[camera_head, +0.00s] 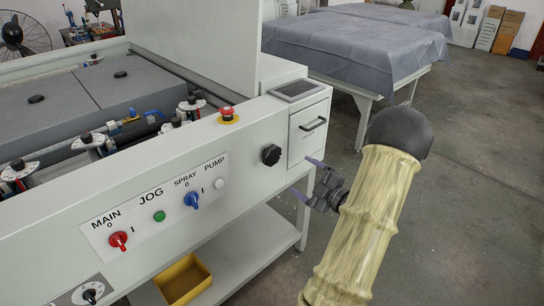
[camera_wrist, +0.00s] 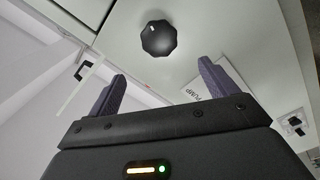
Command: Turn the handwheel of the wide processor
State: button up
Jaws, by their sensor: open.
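The handwheel (camera_head: 270,155) is a small black lobed knob on the white front panel of the wide processor (camera_head: 160,180), right of the labelled switches. In the wrist view the handwheel (camera_wrist: 161,38) shows beyond the fingertips, near the top middle, with a small light mark on it. My gripper (camera_head: 306,178) is below and right of the handwheel in the head view, in front of the panel. Its two purple fingers are spread apart with nothing between them; they also show in the wrist view (camera_wrist: 160,82). They are apart from the handwheel.
A drawer with a black handle (camera_head: 313,124) is right of the handwheel. A red emergency button (camera_head: 229,114), red switch (camera_head: 118,240), green button (camera_head: 159,216) and blue switch (camera_head: 192,200) sit on the panel. A yellow bin (camera_head: 183,278) stands on the lower shelf. Covered tables (camera_head: 355,45) stand behind.

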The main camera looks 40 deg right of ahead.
aim_at(274, 157)
jog(key=w, duration=0.9)
jog(key=w+a+p, duration=0.1)
jog(key=w, duration=0.4)
jog(key=shift+w, duration=0.1)
jog(key=c, duration=1)
